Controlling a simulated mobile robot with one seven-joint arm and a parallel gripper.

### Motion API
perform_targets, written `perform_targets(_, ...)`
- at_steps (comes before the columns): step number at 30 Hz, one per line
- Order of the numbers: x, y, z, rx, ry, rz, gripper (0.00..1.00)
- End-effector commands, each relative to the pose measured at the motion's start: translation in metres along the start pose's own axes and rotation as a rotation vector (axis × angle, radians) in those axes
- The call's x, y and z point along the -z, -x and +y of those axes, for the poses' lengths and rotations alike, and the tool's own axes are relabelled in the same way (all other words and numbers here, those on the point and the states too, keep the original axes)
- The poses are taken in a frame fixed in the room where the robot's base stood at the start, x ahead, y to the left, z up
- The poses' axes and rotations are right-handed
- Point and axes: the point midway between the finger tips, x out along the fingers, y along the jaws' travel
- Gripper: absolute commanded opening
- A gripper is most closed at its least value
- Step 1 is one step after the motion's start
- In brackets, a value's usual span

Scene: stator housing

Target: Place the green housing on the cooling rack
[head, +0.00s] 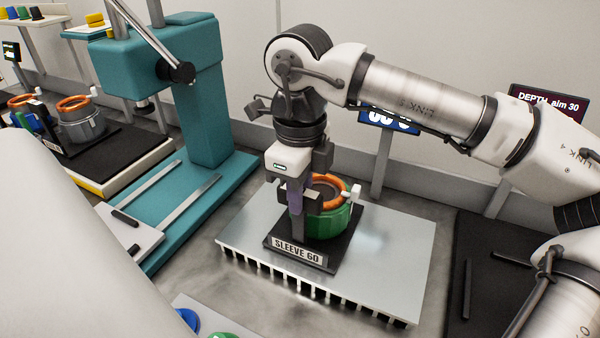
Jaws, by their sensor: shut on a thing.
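The green housing (329,224), with an orange ring (331,203) at its top and a white tab at its right, stands upright on a black base plate (337,258) labelled "SLEEVE 60". That plate rests on the near-left part of the silver, finned cooling rack (392,262). My gripper (297,200) points down at the housing's left front side. The fingers hide part of the housing's left side, and the exact contact is hard to see.
A teal press (206,105) stands left of the rack. Other ringed housings (80,121) sit at the far left. A blue display (390,118) and a dark sign (548,100) stand behind. A black mat (480,265) lies right. The rack's right part is bare.

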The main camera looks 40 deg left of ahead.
Motion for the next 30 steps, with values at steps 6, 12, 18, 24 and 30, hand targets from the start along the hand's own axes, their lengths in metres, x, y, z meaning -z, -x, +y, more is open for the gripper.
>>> perform_targets(6,0.000,0.000,-0.001,0.005,0.000,-0.002,0.00)
perform_targets(12,0.000,-0.004,0.000,0.002,0.000,0.000,0.21)
perform_targets(18,0.000,-0.004,0.000,0.002,0.000,0.000,0.40)
perform_targets(24,0.000,-0.004,0.000,0.002,0.000,0.000,0.40)
perform_targets(30,-0.001,0.011,-0.001,0.005,-0.001,-0.001,0.40)
